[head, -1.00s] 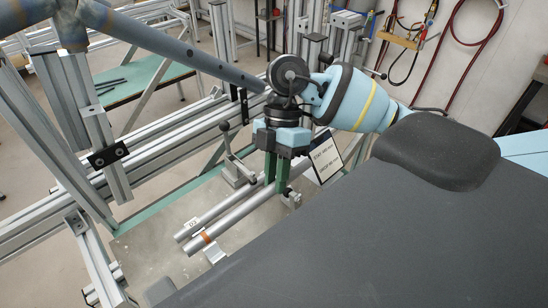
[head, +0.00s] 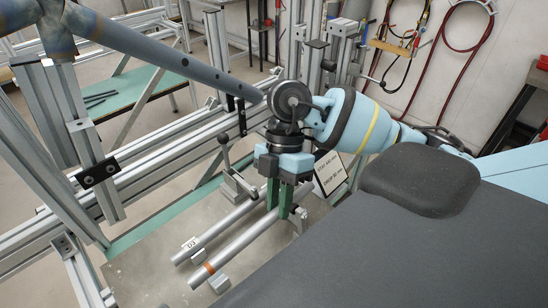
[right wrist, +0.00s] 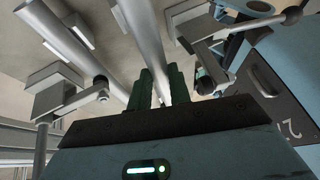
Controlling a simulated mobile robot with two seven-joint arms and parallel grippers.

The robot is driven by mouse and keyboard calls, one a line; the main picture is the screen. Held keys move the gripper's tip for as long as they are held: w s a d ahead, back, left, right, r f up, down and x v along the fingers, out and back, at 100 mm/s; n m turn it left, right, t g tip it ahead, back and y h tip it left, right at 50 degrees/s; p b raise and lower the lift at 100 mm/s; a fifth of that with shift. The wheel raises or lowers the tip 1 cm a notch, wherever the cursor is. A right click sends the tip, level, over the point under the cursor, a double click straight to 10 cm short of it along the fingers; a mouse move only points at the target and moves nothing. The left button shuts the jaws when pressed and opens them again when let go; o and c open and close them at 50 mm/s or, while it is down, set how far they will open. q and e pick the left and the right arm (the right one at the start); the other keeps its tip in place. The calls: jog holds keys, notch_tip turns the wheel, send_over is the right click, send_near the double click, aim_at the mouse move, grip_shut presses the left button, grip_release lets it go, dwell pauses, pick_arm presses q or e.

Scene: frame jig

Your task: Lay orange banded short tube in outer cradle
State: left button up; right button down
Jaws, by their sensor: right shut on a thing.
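The orange banded short tube (head: 235,246) is a plain grey metal tube with an orange band near its lower left end. My right gripper (head: 280,208) is shut on it near its upper right end, with green fingers pointing down. The fingers (right wrist: 157,88) and held tube (right wrist: 146,40) also show in the right wrist view. The tube's near end lies over or against a small grey cradle block (head: 219,283); whether it is seated there I cannot tell. A second tube (head: 222,226), tagged D3, runs parallel on its left. My left gripper is out of view.
A lever clamp (head: 232,175) stands behind the tubes, and a lettered sign (head: 331,172) stands right of the gripper. In the right wrist view, a block (right wrist: 52,90) sits beside the second tube. Aluminium rails (head: 165,155) border the grey plate (head: 145,262), which is bare at its front left.

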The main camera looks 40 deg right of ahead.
jog(key=shift+f+b, duration=0.35)
jog(key=shift+f, duration=0.35)
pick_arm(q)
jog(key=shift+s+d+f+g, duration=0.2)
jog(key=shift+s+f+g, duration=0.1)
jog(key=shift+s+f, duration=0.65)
pick_arm(e)
jog(key=shift+f, duration=1.1)
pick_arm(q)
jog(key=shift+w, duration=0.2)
pick_arm(e)
jog(key=c, duration=1.2)
grip_release()
jog(key=shift+r, duration=0.15)
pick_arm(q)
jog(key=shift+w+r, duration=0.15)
pick_arm(e)
jog(key=v, duration=0.7)
jog(key=shift+d+r, duration=0.2)
jog(key=shift+r, duration=0.05)
